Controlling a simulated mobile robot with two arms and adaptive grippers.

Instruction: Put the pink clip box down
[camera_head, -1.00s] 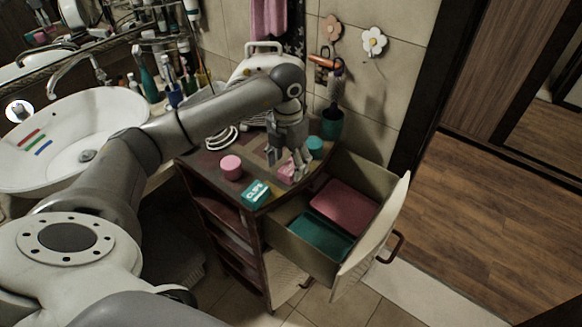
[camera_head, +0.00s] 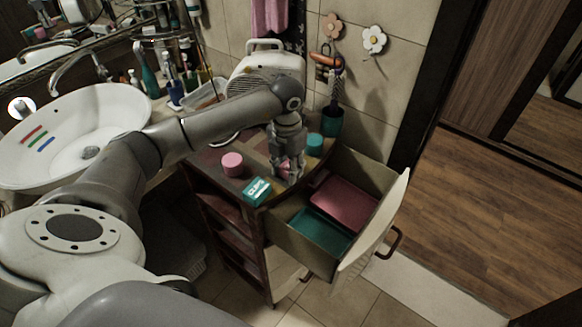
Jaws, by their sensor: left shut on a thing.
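My left gripper (camera_head: 288,176) points down over the top of the dark wooden cabinet (camera_head: 228,186), near its edge by the open drawer. It is shut on the pink clip box (camera_head: 283,167), which shows only as small pink patches behind and between the fingers. The fingers hide most of the box, and I cannot tell whether it touches the cabinet top. A teal clip box (camera_head: 257,191) with white lettering lies at the front corner of the cabinet top. My right gripper is not in view.
A pink round jar (camera_head: 232,163) and a teal round jar (camera_head: 314,144) stand on the cabinet top. The open drawer (camera_head: 294,243) holds a pink tray (camera_head: 343,203) and a teal tray (camera_head: 320,234), both apparently empty. A basin (camera_head: 72,134) is at left.

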